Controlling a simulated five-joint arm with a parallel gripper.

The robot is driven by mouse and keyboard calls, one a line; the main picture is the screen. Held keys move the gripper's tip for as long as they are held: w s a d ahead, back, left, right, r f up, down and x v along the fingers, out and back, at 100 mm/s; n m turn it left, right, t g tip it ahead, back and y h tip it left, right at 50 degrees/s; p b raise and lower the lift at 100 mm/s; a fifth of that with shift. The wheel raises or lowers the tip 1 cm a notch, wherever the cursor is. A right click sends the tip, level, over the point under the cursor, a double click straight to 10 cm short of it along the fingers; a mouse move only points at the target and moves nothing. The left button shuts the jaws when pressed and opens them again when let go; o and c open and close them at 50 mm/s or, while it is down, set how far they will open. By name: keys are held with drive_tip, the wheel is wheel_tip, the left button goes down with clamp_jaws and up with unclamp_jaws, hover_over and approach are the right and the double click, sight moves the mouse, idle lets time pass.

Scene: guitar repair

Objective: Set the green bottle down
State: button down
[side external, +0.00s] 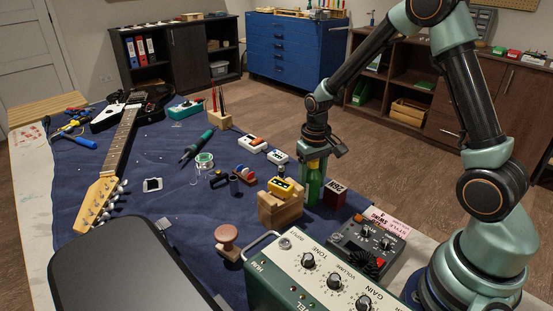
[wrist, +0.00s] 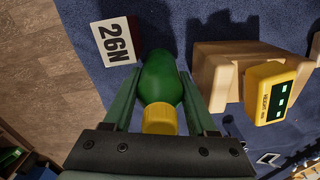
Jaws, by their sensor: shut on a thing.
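The green bottle (side external: 313,186) with a yellow cap stands upright at the far right part of the blue mat (side external: 150,210). In the wrist view the bottle (wrist: 161,78) lies between my two fingers, cap toward me. My gripper (side external: 314,160) is shut on the bottle near its top, pointing down from above; it also shows in the wrist view (wrist: 160,105). The bottle's base looks at or close to the mat; I cannot tell whether it touches.
A wooden block (side external: 281,207) with a yellow device (side external: 283,188) stands just left of the bottle. A dark red block marked 26N (side external: 335,194) is close on its right. A green amplifier (side external: 320,280) and a grey pedal (side external: 366,243) are nearer the camera.

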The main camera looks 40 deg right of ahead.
drive_tip(key=shift+c, duration=2.4)
unclamp_jaws()
wheel_tip(320, 180, up, 11)
drive_tip(key=shift+r, duration=0.75)
drive_tip(key=s+a+r+n+t, duration=0.2)
drive_tip(key=s+a+r+t, duration=0.3)
drive_tip(key=s+r, duration=0.3)
drive_tip(key=shift+s+a+n, duration=0.4)
drive_tip(key=shift+s+a, duration=0.15)
drive_tip(key=shift+s, duration=0.7)
drive_tip(key=o, duration=0.4)
drive_tip(key=shift+s+f+t, duration=0.1)
drive_tip(key=shift+s+t, duration=0.1)
drive_tip(key=shift+t, duration=0.1)
